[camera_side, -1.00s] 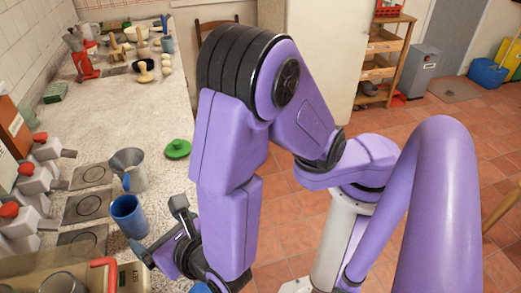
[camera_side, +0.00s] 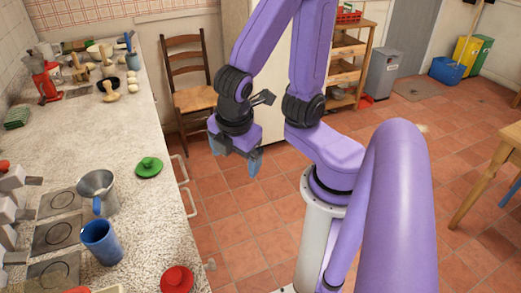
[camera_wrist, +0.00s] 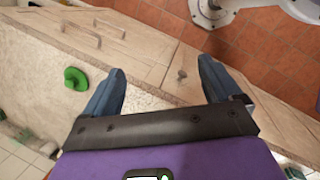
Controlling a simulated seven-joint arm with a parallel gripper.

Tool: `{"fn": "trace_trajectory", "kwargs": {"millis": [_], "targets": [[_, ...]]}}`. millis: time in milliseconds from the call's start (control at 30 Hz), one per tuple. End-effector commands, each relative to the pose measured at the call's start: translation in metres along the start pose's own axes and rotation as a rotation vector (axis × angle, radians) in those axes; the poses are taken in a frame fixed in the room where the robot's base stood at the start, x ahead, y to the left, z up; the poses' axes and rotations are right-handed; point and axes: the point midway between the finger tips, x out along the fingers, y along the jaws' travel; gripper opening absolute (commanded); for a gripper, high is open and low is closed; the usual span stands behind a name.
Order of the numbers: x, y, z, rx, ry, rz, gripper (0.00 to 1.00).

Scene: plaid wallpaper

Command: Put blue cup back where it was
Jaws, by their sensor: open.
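The blue cup (camera_side: 101,244) stands upright on the speckled counter in the side view, just in front of a grey metal jug (camera_side: 101,197) with a blue handle. It is beside the round marked squares. My gripper (camera_side: 237,154) is off to the right of the counter, over the tiled floor, well apart from the cup. In the wrist view my gripper (camera_wrist: 160,80) shows two blue-grey fingers spread wide with nothing between them. The cup is not seen in the wrist view.
A green lid (camera_side: 149,167) and a red lid (camera_side: 177,280) lie near the counter's right edge. A wooden chair (camera_side: 188,80) stands behind my gripper. Wooden shelves (camera_side: 350,65) stand at the back. Several utensils crowd the counter's far end. The counter (camera_side: 90,135) is clear in its middle.

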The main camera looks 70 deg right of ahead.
Motion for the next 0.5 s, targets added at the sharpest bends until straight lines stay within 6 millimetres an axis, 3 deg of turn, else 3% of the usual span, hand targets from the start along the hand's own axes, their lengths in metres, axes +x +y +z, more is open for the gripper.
{"fn": "trace_trajectory", "kwargs": {"millis": [200, 500], "targets": [[-0.018, -0.034, 0.022, 0.196, 0.145, -0.154, 0.91], [-0.025, -0.045, 0.026, 0.257, 0.192, -0.207, 0.91]]}}
